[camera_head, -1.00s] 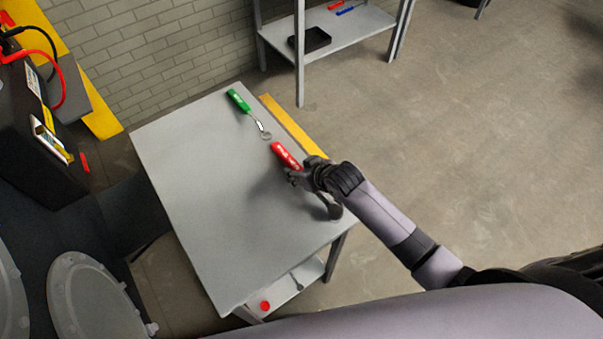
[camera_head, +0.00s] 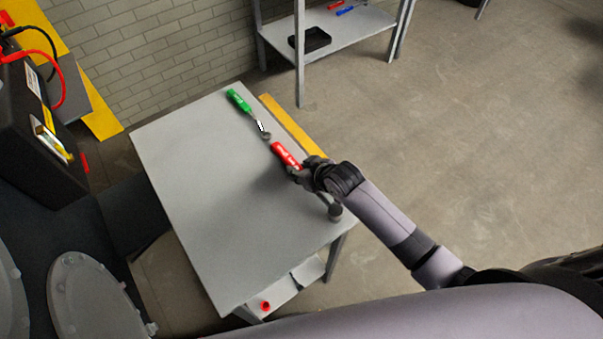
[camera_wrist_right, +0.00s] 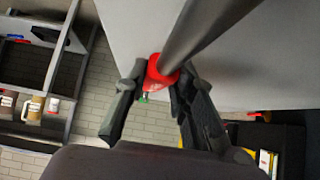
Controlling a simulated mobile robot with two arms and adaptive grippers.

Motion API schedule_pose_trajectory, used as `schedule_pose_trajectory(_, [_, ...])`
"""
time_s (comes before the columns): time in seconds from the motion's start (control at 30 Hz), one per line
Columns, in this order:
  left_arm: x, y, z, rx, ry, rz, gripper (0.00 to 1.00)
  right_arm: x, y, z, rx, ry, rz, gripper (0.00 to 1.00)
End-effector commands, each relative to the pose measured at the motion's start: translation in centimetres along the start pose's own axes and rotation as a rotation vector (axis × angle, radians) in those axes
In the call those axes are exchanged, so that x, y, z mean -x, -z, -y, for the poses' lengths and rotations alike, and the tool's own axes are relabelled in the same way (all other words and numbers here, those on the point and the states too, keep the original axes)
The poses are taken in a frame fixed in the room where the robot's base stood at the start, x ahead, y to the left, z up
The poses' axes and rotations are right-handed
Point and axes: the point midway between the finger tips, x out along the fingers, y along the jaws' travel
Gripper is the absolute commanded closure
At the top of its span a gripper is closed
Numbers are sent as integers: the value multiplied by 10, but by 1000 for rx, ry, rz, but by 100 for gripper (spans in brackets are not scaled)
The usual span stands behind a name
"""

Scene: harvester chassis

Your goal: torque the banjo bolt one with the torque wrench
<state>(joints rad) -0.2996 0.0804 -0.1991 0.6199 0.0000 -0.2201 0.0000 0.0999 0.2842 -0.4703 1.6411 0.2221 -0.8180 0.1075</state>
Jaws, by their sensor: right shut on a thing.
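A wrench with a red handle (camera_head: 284,154) is at the right side of the grey worktable (camera_head: 200,180). Its dark round head (camera_head: 335,212) is toward the table's near right edge. My right gripper (camera_head: 300,176) is shut on this red-handled wrench. In the right wrist view, my gripper's fingers (camera_wrist_right: 160,80) are on both sides of the red handle end (camera_wrist_right: 162,70), and the grey shaft runs to the upper right. A green-handled wrench (camera_head: 239,101) lies farther back on the table. My left gripper is out of view. I cannot make out the banjo bolt.
Dark machinery with red and black cables (camera_head: 60,85) stands at the left. A grey round cover (camera_head: 90,295) is at the lower left. A shelf rack (camera_head: 340,40) with a black tray (camera_head: 311,38) stands at the back. The table's left half is clear.

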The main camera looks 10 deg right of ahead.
Motion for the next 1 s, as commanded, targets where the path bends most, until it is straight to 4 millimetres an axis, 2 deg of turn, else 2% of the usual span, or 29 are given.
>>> schedule_pose_trajectory(0.33, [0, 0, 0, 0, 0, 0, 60, 2, 4, 0, 0, 0, -5, 100])
schedule_pose_trajectory(0.53, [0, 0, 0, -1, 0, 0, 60, 14, 17, 0, 1, 1, -9, 100])
schedule_pose_trajectory(0.67, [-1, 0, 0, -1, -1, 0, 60, 32, 35, 0, 1, 1, -11, 100])
schedule_pose_trajectory(1.0, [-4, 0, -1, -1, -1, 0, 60, 95, 99, 0, 2, -1, -12, 100])
